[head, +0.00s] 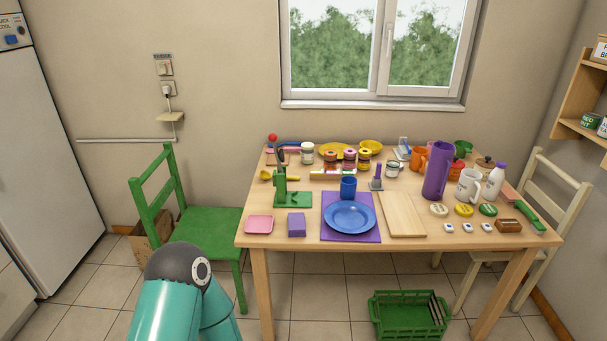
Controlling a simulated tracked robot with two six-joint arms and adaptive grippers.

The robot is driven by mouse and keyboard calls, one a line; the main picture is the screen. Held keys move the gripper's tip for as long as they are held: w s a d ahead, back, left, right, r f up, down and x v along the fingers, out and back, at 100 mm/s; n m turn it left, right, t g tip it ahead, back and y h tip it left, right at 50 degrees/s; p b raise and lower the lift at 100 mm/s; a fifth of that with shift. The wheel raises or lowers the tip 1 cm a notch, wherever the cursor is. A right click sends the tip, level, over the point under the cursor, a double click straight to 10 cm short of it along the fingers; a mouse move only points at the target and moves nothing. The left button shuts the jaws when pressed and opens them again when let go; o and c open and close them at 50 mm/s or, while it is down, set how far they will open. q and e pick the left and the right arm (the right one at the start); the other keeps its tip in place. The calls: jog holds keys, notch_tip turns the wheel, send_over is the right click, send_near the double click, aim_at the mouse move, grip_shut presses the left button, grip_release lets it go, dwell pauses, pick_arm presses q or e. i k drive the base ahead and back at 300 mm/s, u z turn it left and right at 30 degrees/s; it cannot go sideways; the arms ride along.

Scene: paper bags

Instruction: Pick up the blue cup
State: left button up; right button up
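The blue cup (348,187) stands upright on the wooden table, just behind the blue plate (350,216). The plate lies on a purple mat (337,237). A part of my arm shows at the bottom left, in front of the table and apart from it. Neither of my grippers is in view. Nothing is touching the cup from my side.
The table (262,237) is crowded. A green stand (281,189) is left of the cup, a cutting board (402,214) right, and a tall purple pitcher (437,170) farther right. A green chair (205,232) stands left; a green crate (408,317) is on the floor.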

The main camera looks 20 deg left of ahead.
aim_at(348, 189)
jog(key=u, duration=0.4)
jog(key=i, duration=1.15)
jog(key=u, duration=0.55)
jog(key=k, duration=0.75)
jog(key=u, duration=0.25)
jog(key=i, duration=0.8)
jog(key=z, duration=0.1)
